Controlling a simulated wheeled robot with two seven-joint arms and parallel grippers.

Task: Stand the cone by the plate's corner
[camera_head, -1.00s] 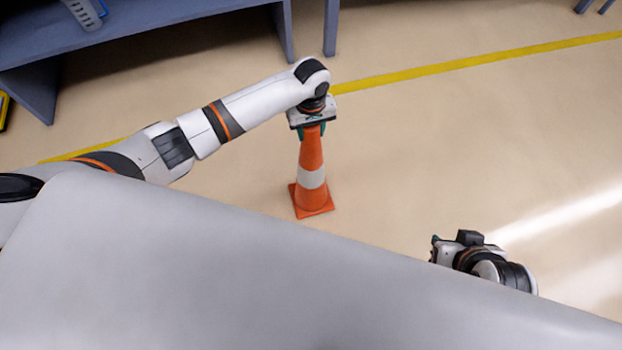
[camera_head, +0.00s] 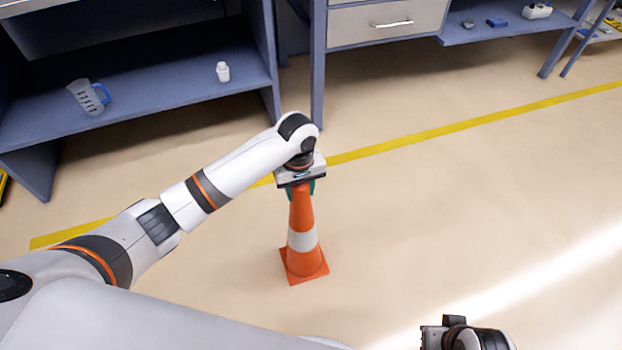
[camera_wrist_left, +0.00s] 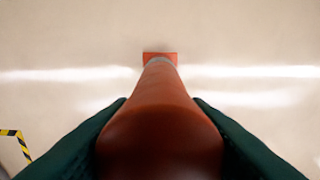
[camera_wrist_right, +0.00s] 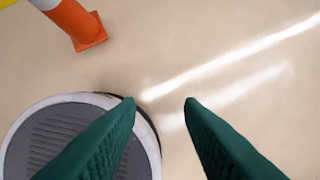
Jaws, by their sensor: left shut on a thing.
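The orange cone (camera_head: 304,218) with a white band and a square orange base hangs upright below my left gripper (camera_head: 301,186) in the head view. The gripper is shut on the cone's top. In the left wrist view the cone (camera_wrist_left: 160,120) fills the space between the green fingers, its base far below. I cannot tell whether the base touches the floor. My right gripper (camera_wrist_right: 160,102) is open and empty in its wrist view; in the head view it is partly cut off at the bottom. No plate is clearly seen; a black-and-yellow striped corner (camera_wrist_left: 20,139) shows in the left wrist view.
A blue workbench (camera_head: 150,88) stands at the back left, with a measuring jug (camera_head: 88,97) and a white bottle (camera_head: 223,71) on its shelf. A drawer unit (camera_head: 385,22) is beside it. A yellow floor line (camera_head: 450,132) crosses behind the cone. The floor at right is clear.

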